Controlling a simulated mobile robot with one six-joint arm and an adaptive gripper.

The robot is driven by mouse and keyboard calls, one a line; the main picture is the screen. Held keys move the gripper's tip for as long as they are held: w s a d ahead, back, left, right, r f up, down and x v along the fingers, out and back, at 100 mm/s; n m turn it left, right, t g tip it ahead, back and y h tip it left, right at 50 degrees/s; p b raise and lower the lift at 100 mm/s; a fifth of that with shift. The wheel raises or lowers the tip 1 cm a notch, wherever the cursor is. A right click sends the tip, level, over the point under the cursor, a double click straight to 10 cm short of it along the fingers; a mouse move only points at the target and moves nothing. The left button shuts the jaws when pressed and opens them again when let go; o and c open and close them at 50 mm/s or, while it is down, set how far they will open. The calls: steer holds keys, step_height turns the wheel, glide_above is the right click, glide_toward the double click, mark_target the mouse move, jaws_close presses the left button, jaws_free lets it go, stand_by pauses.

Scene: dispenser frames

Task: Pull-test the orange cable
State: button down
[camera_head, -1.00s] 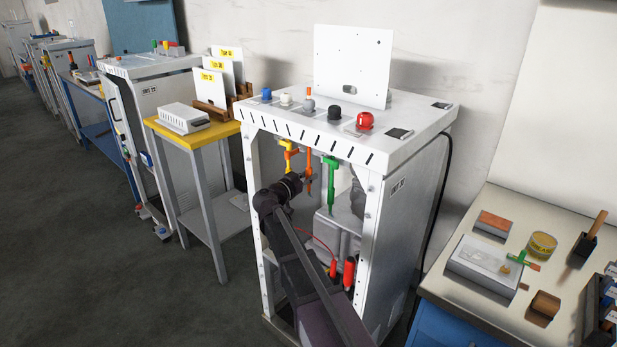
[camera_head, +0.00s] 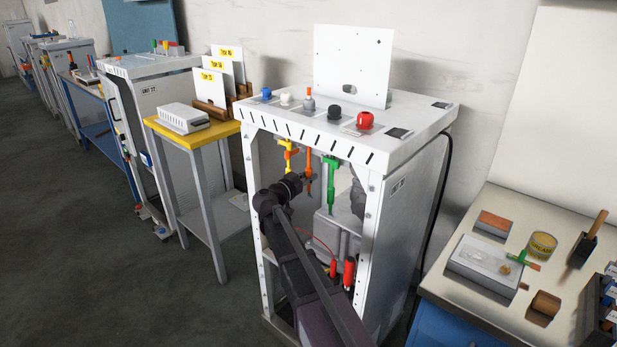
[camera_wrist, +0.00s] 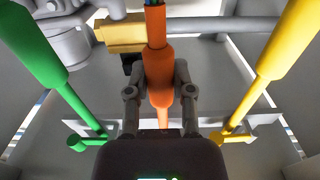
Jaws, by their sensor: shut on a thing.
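The orange cable (camera_head: 309,177) hangs under the top of the white dispenser frame (camera_head: 375,235), between a yellow cable (camera_head: 289,150) and a green cable (camera_head: 331,185). In the wrist view the orange cable (camera_wrist: 158,65) runs down the middle. My gripper (camera_wrist: 160,95) has one finger on each side of its thicker lower part and is shut on it. The green cable (camera_wrist: 40,55) is at the left and the yellow cable (camera_wrist: 280,60) at the right, both apart from the fingers. In the head view my arm hides the fingertips.
The frame's white posts stand close on both sides of my arm. Red cylinders (camera_head: 349,272) and a grey housing (camera_head: 335,230) are inside, low down. A yellow-topped table (camera_head: 190,138) stands left, and a workbench (camera_head: 455,275) with tools right.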

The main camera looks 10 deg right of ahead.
steer(key=shift+d+r, duration=0.1)
steer(key=shift+d, duration=0.05)
stand_by(0.3)
jaws_free()
stand_by(0.4)
steer(key=v, duration=1)
stand_by(0.6)
